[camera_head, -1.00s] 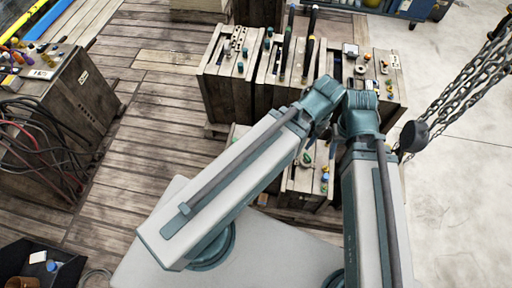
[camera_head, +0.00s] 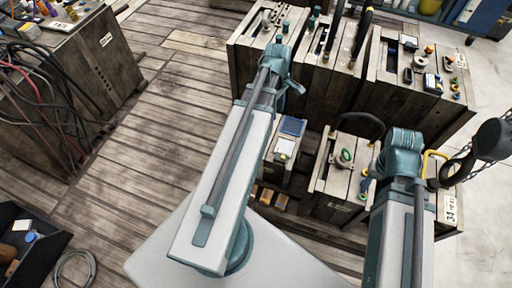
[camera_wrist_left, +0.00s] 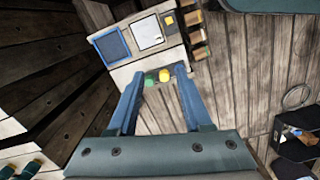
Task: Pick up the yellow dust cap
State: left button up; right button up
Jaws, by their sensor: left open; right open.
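The yellow dust cap (camera_wrist_left: 164,75) shows in the left wrist view on the edge of a wooden crate. A green cap (camera_wrist_left: 150,80) is close to its left. My left gripper (camera_wrist_left: 157,76) is open and empty, and both caps appear between its fingertips. I cannot tell how far above them the tips are. In the head view my left gripper (camera_head: 290,88) is mostly behind its wrist, over the crates, and I cannot make out the yellow cap there. My right gripper (camera_head: 368,184) is open, mostly hidden by its wrist, over the front right crate.
Tall crates (camera_head: 400,107) with tools stand behind. A chain with a dark hook block (camera_head: 491,139) hangs at right. A cabinet with cables (camera_head: 60,85) is at left.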

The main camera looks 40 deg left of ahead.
pick_arm(q)
jog(key=s+a+f+n+b, duration=0.2)
jog(key=a+f+n+b, duration=0.5)
jog(key=a, duration=0.4)
jog(key=shift+t, duration=0.3)
jog(key=f+b, duration=0.2)
jog(key=f, duration=0.1)
jog(key=f+b, duration=0.2)
jog(key=f, duration=0.1)
jog(key=d+f+b, duration=0.1)
jog(key=f+b, duration=0.2)
jog(key=shift+w+d+f, duration=0.1)
jog(key=shift+w+f, duration=0.05)
jog(key=shift+w, duration=0.2)
jog(key=shift+f, duration=0.2)
pick_arm(e)
notch_tip(320, 180, down, 17)
jog(key=shift+a, duration=0.1)
pick_arm(q)
jog(key=f+b, duration=0.1)
jog(key=b, duration=0.1)
jog(key=f+b, duration=0.1)
jog(key=f, duration=0.1)
jog(key=f+b, duration=0.2)
jog(key=shift+w+d+f+b, duration=0.1)
jog(key=shift+w+d+b, duration=0.2)
jog(key=shift+w+b, duration=0.1)
pick_arm(e)
notch_tip(320, 180, down, 5)
jog(key=shift+r, duration=0.1)
